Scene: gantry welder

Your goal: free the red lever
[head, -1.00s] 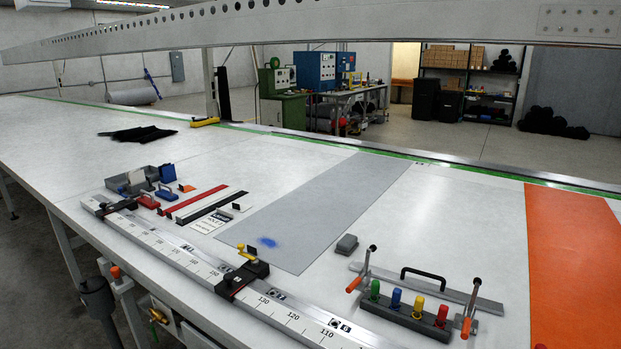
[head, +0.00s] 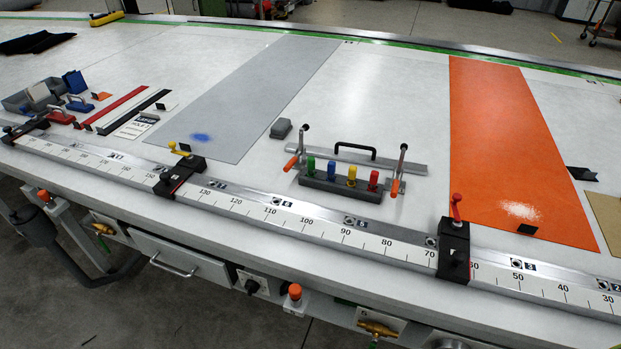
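The red lever (head: 456,206) stands upright on top of a black stop block (head: 453,250), which sits across the ruler rail near the 60–70 marks. The lever has a red ball at its top. No gripper touches it; neither of my grippers is in the head view.
A second black block (head: 180,178) with a yellow lever (head: 179,150) sits further left on the ruler rail (head: 330,228). A rack of coloured pegs (head: 340,186) with orange-handled clamps stands behind the rail. An orange sheet (head: 505,150) lies behind the red lever. White table is clear between.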

